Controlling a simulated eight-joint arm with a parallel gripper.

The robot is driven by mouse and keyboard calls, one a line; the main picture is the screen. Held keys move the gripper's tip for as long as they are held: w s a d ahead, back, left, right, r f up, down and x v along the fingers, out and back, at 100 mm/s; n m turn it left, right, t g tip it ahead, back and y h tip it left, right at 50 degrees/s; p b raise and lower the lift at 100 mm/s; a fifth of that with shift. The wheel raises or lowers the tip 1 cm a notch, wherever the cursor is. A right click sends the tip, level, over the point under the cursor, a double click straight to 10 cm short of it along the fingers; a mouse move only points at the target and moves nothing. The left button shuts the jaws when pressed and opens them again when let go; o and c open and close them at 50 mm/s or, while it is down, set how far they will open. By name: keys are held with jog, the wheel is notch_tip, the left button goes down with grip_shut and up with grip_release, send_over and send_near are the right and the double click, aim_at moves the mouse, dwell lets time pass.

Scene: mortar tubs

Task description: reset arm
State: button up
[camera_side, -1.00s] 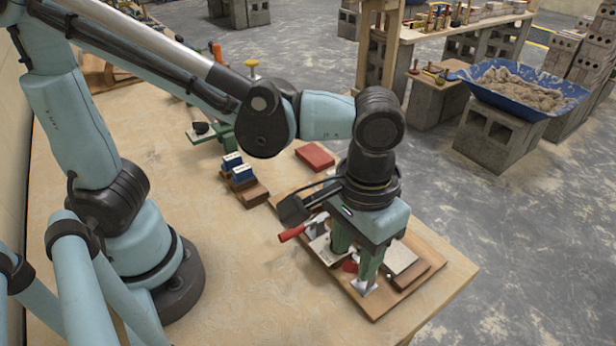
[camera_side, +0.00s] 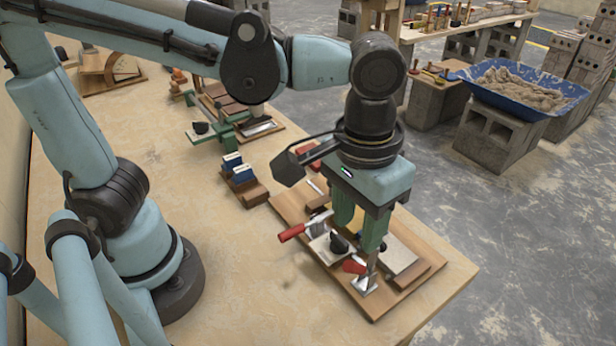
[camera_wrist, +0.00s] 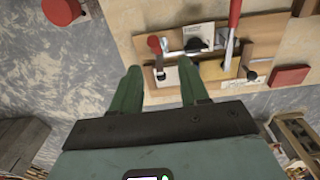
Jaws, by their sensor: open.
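My gripper (camera_side: 359,232) is open and empty, pointing down just above a wooden fixture board (camera_side: 372,304) at the table's front right. The green fingers also show in the wrist view (camera_wrist: 158,78), spread apart beside the board (camera_wrist: 150,92). On the board, a red-handled clamp (camera_side: 291,233) lies at the left. A second red handle (camera_side: 355,265) stands near the fingertips in the side view; I cannot tell whether they touch. A dark knob (camera_side: 339,243) sits between the two handles, and a pale slab (camera_side: 397,257) is partly hidden by a finger.
Blue-and-white boxes on a wooden block (camera_side: 238,175) stand left of the board. A green clamp fixture (camera_side: 222,130) is farther back. A blue tub of mortar (camera_side: 520,88) rests on concrete blocks off the table.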

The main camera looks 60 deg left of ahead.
jog(key=w+a+t, duration=0.2)
jog(key=a+t, duration=0.1)
jog(key=a, duration=0.6)
jog(key=w+a+f+t, duration=0.1)
jog(key=w+a+t, duration=0.1)
jog(key=a, duration=0.8)
jog(key=shift+f+t, duration=0.2)
jog(key=shift+t, duration=0.7)
